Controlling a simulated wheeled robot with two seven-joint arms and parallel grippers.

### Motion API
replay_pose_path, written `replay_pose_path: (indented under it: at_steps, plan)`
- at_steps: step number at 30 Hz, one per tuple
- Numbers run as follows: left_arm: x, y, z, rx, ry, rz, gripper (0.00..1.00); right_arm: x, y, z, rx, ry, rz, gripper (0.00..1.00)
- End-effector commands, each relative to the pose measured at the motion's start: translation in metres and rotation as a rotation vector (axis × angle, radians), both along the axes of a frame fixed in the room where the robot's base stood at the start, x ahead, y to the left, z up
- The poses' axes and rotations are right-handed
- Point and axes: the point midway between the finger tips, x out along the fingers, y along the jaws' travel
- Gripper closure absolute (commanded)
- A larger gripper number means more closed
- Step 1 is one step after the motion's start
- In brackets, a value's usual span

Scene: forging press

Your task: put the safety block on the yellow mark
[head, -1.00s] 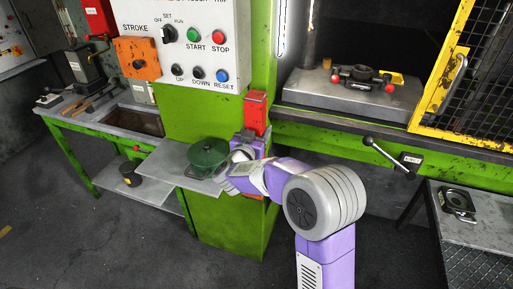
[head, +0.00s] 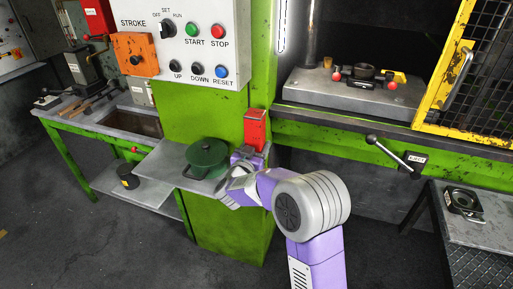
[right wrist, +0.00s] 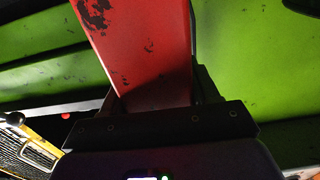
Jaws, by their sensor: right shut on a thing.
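The red safety block (head: 255,130) is upright in front of the green press column, in the jaws of my right gripper (head: 246,160). In the right wrist view the red block (right wrist: 140,48) rises from between the dark jaws (right wrist: 155,108), with dark worn patches on its paint. Its lower end is hidden by the gripper. A yellow patch (head: 399,77) shows on the grey press bed (head: 325,92), behind the die parts; I cannot tell whether it is the mark. My left gripper is not in view.
The control panel (head: 185,45) hangs above. A lever (head: 395,155) sticks out below the bed. A yellow mesh guard (head: 470,75) stands at the bed's right.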

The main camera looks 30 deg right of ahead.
Motion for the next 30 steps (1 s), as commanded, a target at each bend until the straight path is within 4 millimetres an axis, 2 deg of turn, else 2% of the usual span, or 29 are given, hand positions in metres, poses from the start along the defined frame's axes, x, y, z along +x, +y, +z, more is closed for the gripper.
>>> replay_pose_path:
  at_steps: [2,7,8,12,23,30]
  plan:
    - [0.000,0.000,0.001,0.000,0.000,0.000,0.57,0.000,0.000,0.004,-0.003,-0.008,0.000,1.00]
    - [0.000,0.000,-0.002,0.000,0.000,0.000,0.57,0.000,0.000,0.000,-0.003,-0.007,0.000,1.00]
    - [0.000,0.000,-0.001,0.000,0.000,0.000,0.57,0.000,0.000,-0.003,0.000,0.000,0.000,0.36]
    - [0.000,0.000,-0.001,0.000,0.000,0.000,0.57,0.000,0.000,-0.002,0.000,0.000,0.000,0.15]
    - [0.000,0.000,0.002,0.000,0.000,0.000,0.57,-0.001,0.001,0.002,0.000,0.000,0.001,0.15]
    - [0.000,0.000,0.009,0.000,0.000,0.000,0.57,-0.028,0.035,0.002,0.001,0.002,0.005,0.15]
